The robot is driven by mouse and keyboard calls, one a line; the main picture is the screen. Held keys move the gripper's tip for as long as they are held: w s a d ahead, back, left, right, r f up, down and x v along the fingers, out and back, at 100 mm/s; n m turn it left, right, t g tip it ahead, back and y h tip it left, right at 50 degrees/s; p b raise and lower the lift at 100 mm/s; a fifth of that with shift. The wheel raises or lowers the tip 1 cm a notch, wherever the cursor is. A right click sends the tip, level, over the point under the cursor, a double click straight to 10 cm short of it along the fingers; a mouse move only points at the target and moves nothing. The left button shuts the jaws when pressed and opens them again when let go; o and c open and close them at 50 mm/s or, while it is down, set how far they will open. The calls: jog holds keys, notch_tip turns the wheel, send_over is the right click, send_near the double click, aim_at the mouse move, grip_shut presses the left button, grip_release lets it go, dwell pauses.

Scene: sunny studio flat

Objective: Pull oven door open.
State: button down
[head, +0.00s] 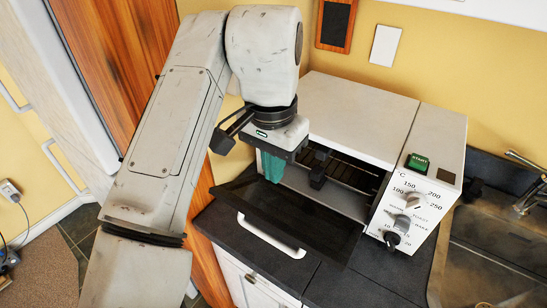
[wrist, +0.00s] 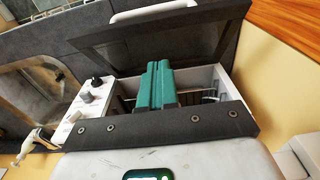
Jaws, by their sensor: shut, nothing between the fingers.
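The white toaster oven (head: 350,112) stands on the dark counter, with its rack showing inside. Its dark glass door (head: 300,215) is swung down and outward, well open. The white door handle (head: 270,236) is at the door's outer edge. In the wrist view the door (wrist: 205,38) and handle (wrist: 155,12) are at the top. My gripper (head: 273,172) has green fingers that are together and empty. They are at the oven's front opening, above the inner part of the door and apart from the handle. The fingers (wrist: 161,88) hide part of the opening in the wrist view.
The control panel (head: 418,195) with knobs and a green button is on the oven's right. A sink with a tap (head: 523,205) lies farther right. A wooden panel (head: 120,60) stands at the left. The counter (head: 365,280) in front is bare.

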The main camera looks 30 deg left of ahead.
send_over(270, 219)
jog(key=w, duration=0.2)
notch_tip(270, 219, down, 5)
jog(key=shift+s+f+p, duration=0.1)
jog(key=shift+p, duration=0.25)
jog(key=shift+s+f+p, duration=0.2)
jog(key=shift+s+f, duration=0.15)
jog(key=shift+f, duration=0.3)
jog(key=shift+s+f+p, duration=0.15)
jog(key=shift+s+f, duration=0.15)
jog(key=shift+f, duration=0.35)
jog(key=shift+s+f+p, duration=0.2)
jog(key=shift+s+f, duration=0.15)
jog(key=shift+f, duration=0.3)
